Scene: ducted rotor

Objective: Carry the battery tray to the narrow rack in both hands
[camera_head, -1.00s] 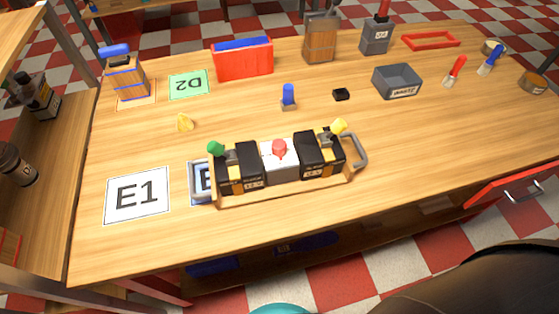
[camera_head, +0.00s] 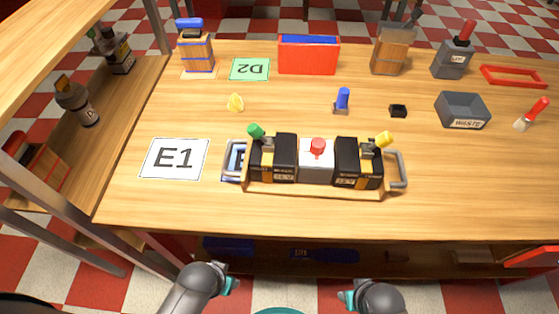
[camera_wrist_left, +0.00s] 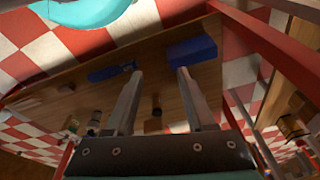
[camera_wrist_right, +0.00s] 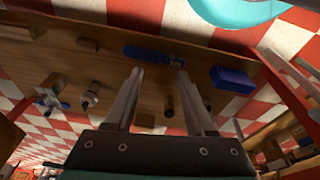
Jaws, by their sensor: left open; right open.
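The battery tray (camera_head: 315,190) is a long wooden tray with grey handles at its left (camera_head: 235,166) and right (camera_head: 398,170) ends. It sits on the wooden table, holding two black battery blocks, a white block with a red knob, and green and yellow knobs. My arms show at the bottom of the head view, in front of the table.
A yellow piece (camera_head: 235,102), blue peg (camera_head: 342,100), black piece (camera_head: 398,111) and waste bin (camera_head: 462,112) are behind. The table's front strip is clear.

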